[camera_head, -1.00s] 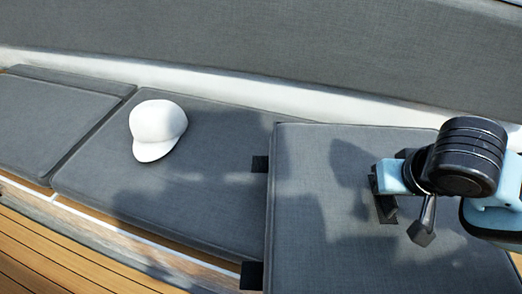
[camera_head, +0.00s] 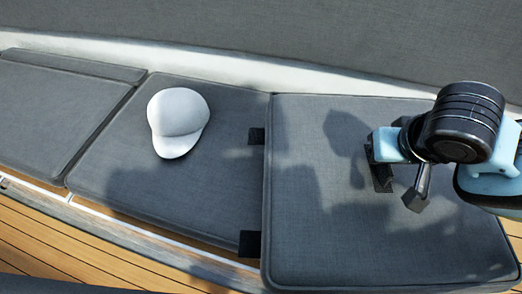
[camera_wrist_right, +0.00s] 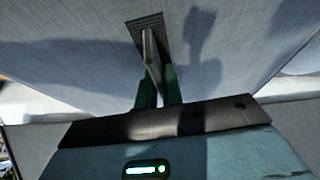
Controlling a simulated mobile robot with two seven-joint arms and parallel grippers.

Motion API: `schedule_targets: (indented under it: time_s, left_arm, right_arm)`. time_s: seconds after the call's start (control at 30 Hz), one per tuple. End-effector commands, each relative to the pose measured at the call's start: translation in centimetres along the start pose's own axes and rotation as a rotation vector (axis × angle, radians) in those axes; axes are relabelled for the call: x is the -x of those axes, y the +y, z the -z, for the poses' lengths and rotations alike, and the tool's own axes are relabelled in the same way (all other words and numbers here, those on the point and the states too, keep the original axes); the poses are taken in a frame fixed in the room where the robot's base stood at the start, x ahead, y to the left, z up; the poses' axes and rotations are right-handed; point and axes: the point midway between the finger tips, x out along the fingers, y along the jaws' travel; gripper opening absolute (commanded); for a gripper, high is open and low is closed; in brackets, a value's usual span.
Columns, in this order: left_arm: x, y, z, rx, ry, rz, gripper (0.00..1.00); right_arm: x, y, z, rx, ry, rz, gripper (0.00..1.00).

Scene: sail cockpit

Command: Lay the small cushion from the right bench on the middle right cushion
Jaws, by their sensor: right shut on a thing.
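The small cushion (camera_head: 340,235) is a grey square pad in the right half of the head view, with dark straps on its left edge. My right gripper (camera_head: 380,170) is shut on a dark strap on its upper face. In the right wrist view the right gripper (camera_wrist_right: 155,75) grips this strap (camera_wrist_right: 146,25), and the small cushion (camera_wrist_right: 85,50) fills the upper picture. A grey bench cushion (camera_head: 110,170), possibly the middle right one, lies just left and partly behind it. Any gap under the small cushion is unclear. My left gripper is out of view.
A white cap (camera_head: 178,125) sits on the bench cushion beside the small cushion. Another grey bench cushion (camera_head: 50,105) lies further left. A tall grey backrest (camera_head: 260,45) runs behind the bench. Wooden slats (camera_head: 60,245) show at lower left.

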Motion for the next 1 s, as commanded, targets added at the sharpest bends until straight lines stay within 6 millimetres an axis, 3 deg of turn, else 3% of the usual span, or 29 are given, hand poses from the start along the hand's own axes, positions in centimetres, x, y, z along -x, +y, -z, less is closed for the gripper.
schedule_targets:
  time_s: [0.27,0.63,1.0]
  left_arm:
    - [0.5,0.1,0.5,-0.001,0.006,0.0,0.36]
    - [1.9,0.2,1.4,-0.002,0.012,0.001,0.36]
    - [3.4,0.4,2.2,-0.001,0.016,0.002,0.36]
  right_arm:
    - [-0.5,0.8,-1.0,0.136,-0.001,0.055,0.0]
    - [-1.9,2.9,-4.3,0.629,0.0,0.261,0.0]
    - [-1.9,5.1,-7.2,1.102,0.001,0.457,0.0]
